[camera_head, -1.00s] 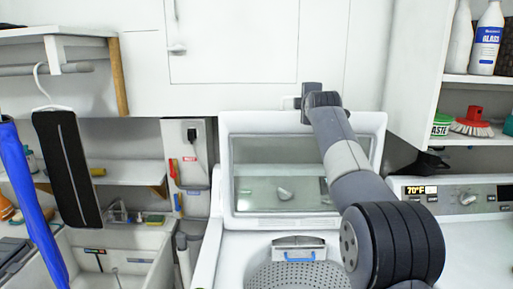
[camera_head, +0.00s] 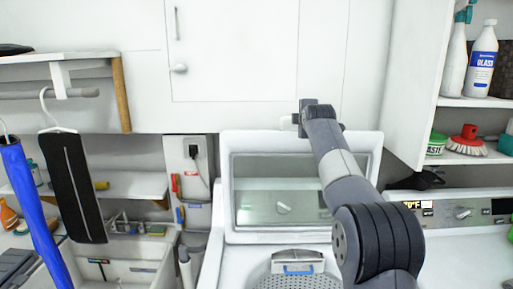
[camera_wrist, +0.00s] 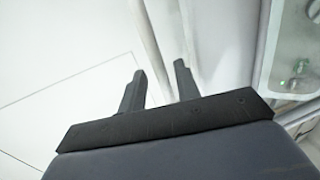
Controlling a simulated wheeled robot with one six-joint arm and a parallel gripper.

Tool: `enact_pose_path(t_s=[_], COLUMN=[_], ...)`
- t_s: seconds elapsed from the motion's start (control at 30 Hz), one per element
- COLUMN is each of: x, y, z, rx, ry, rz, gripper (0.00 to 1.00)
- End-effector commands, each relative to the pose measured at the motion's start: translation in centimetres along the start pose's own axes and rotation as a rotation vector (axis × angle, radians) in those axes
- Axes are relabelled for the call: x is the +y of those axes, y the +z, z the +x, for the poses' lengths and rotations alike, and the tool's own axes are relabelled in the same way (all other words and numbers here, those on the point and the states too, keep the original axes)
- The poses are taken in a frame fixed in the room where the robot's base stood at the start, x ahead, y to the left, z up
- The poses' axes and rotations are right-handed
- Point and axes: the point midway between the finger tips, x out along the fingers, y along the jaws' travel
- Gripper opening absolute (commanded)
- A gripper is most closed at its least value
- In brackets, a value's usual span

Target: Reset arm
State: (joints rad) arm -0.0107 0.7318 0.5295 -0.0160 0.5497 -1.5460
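My arm rises from the lower right of the head view, in front of the open washing machine. My gripper is at its far end, near the white wall cabinet (camera_head: 235,60), and its fingers are hard to make out there. In the wrist view my gripper (camera_wrist: 158,82) shows two dark fingers standing apart with nothing between them. White cabinet surfaces fill most of the wrist view behind the fingers.
The washing machine's lid (camera_head: 285,185) stands open over its drum (camera_head: 298,281). A black garment (camera_head: 73,185) and a blue item (camera_head: 32,215) hang at left. At right, an open cabinet holds a glass cleaner bottle (camera_head: 482,60) and a red brush (camera_head: 467,141). A second machine's panel (camera_head: 465,213) is below.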

Motion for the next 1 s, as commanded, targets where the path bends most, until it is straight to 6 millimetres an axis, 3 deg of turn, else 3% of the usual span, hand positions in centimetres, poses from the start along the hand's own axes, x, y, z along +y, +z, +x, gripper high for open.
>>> enact_pose_path(t_s=[0.5,0.7,1.0], x=[-0.2,-0.1,0.0], y=[0.0,0.0,0.0], z=[-6.7,-8.0,-8.2], rx=[0.0,0.0,0.0], ry=[0.001,0.0,0.0], rz=[0.0,0.0,0.0], gripper=[0.31,0.31,0.31])
